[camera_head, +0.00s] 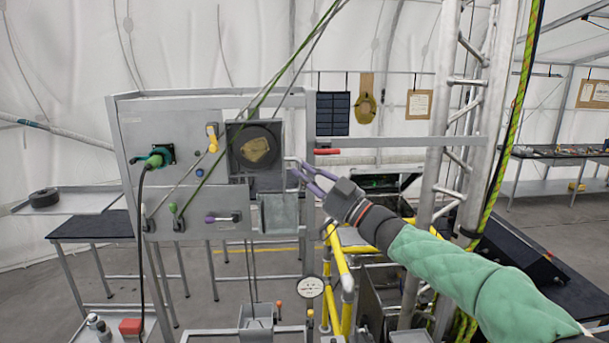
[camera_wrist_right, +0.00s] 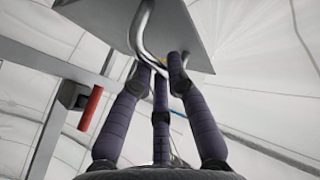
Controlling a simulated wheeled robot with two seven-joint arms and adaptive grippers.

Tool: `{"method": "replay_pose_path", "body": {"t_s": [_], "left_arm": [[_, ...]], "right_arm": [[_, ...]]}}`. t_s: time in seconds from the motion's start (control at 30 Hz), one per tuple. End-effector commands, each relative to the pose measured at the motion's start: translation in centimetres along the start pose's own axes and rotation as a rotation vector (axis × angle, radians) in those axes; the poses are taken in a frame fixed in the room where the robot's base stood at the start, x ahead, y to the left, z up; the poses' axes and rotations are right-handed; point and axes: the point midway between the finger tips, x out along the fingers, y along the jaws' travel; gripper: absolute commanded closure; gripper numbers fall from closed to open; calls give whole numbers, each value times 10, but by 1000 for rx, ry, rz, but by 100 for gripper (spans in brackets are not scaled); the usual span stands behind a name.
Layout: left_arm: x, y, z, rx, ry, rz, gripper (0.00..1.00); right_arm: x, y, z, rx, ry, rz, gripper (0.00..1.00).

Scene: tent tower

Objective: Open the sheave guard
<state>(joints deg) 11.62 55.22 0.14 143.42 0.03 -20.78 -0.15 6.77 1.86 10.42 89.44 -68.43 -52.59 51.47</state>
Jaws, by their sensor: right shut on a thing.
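The sheave guard (camera_head: 234,169) appears as a dark square box face on the grey panel, with a round part and a tan patch in its middle. Its bent metal handle (camera_wrist_right: 143,40) joins a grey plate (camera_wrist_right: 185,25) in the right wrist view. My right gripper (camera_head: 303,172) reaches in from the right beside the guard's right edge. In the right wrist view its purple padded fingers (camera_wrist_right: 163,68) are closed around the lower bend of the handle. The fingers partly hide the handle. My left gripper is not in view.
The grey panel (camera_head: 130,190) carries a green connector (camera_head: 158,157), small levers and a purple-handled latch (camera_head: 222,218). Ropes (camera_head: 262,92) run up past the guard. A red handle (camera_head: 327,151) sits just above my right gripper. Yellow rails (camera_head: 340,262) and a lattice mast (camera_head: 445,120) stand close to my right arm.

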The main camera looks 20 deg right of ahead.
Motion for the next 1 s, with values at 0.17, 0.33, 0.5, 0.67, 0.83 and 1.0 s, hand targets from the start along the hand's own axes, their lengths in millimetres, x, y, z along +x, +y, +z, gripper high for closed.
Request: {"method": "replay_pose_path", "body": {"t_s": [0.17, 0.33, 0.5, 0.67, 0.83, 1.0], "left_arm": [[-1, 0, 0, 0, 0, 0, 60], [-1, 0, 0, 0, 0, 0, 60], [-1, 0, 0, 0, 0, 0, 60], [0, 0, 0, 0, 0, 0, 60], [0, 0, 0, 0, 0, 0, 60], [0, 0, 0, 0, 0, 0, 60]], "right_arm": [[1, 3, -10, -5, 14, 11, 100], [1, 3, -10, -5, 14, 11, 100], [1, 3, -7, -3, 11, 8, 59], [1, 2, -5, -2, 9, 6, 59], [-4, 2, -4, -2, 7, 6, 59], [-26, 4, -3, -2, 5, 9, 59]]}}
